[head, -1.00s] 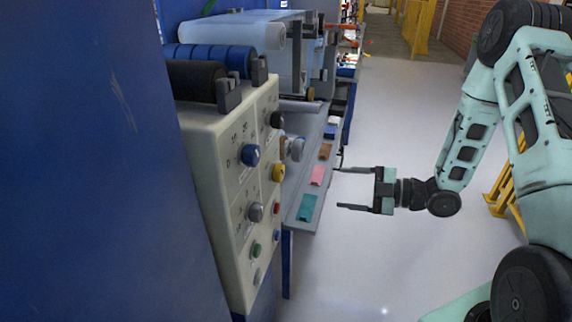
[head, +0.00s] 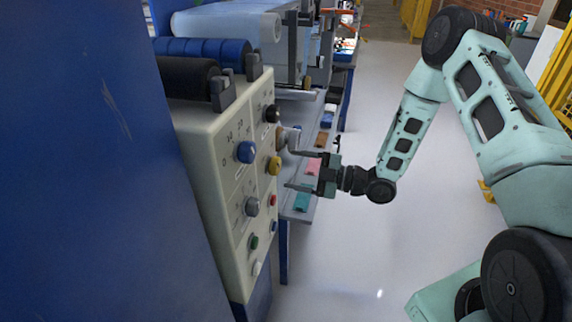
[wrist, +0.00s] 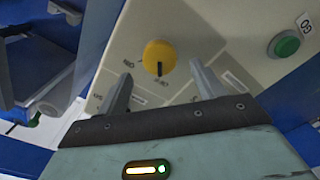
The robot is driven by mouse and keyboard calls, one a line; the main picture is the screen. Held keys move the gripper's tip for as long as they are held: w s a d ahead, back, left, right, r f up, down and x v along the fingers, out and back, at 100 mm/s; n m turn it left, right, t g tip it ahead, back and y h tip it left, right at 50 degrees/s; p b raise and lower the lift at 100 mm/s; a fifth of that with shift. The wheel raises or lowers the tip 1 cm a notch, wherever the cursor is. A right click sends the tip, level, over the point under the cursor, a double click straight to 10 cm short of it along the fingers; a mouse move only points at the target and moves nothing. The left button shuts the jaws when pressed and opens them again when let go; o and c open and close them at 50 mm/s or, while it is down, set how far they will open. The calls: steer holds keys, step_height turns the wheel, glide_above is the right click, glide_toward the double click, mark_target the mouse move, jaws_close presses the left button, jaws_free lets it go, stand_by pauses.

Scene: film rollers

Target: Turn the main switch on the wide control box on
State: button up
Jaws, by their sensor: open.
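The wide control box (head: 215,190) is cream and stands at the left, its panel facing right. A round yellow knob (head: 274,166) sits at the panel's right side. In the wrist view the yellow knob (wrist: 158,52) has a dark pointer mark toward my gripper, with small labels around it too blurred to read surely. My gripper (head: 293,170) is open and empty, its fingers pointing at the panel close to the yellow knob. In the wrist view my gripper (wrist: 160,84) has one finger either side of the knob's line, apart from it. Which control is the main switch I cannot read.
The panel also bears a blue knob (head: 246,152), a grey knob (head: 252,207), a black knob (head: 272,113), a red button (head: 272,200) and a green button (head: 254,242). Rollers (head: 200,50) and a shelf lie behind.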

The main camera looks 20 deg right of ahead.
mark_target(279, 167)
steer(key=shift+x, duration=1.7)
steer(key=c, duration=1)
